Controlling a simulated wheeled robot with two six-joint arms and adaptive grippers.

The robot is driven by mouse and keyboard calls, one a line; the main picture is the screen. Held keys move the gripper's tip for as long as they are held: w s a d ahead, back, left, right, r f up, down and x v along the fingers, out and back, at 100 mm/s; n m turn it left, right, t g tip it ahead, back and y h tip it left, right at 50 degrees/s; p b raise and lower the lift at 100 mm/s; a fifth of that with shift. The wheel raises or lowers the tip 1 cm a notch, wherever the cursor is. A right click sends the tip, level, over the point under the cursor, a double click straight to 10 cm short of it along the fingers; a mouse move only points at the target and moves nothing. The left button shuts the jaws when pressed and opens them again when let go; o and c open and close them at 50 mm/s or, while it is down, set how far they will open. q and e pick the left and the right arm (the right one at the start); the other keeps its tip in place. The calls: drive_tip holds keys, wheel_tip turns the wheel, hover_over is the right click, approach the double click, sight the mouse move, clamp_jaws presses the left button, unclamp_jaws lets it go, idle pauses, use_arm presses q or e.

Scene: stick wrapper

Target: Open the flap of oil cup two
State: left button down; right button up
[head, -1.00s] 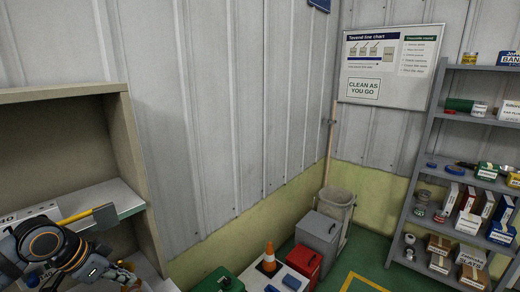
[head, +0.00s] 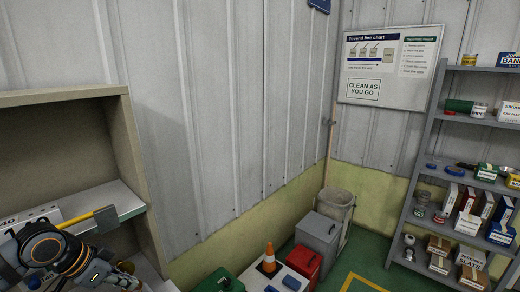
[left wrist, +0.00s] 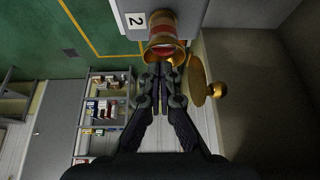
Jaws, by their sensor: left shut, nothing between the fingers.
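Oil cup two is a red and brass cup (left wrist: 163,22) on a grey block with a "2" label (left wrist: 135,20), at the top of the left wrist view. Its brass flap (left wrist: 202,80), with a round knob, stands away from the cup's mouth on the right side. My left gripper (left wrist: 164,72) is shut and empty, with its tips at the cup's rim and left of the flap; I cannot tell whether they touch. In the head view my left gripper (head: 122,281) is at the lower left, and the cup is hard to make out. My right gripper is not in view.
A beige cabinet (head: 120,135) encloses the work area at the left. A yellow-handled tool (head: 82,216) lies on its shelf (head: 125,200), above my left arm.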

use_arm(q)
drive_tip(key=shift+s+d, duration=0.3)
drive_tip(key=shift+s, duration=0.05)
drive_tip(key=shift+s+d+r+p, duration=0.1)
drive_tip(key=shift+s+d+p, duration=0.05)
drive_tip(key=shift+d+p, duration=0.15)
drive_tip(key=shift+s+d+p, duration=0.9)
drive_tip(key=shift+d+p, duration=0.1)
drive_tip(key=shift+p, duration=0.75)
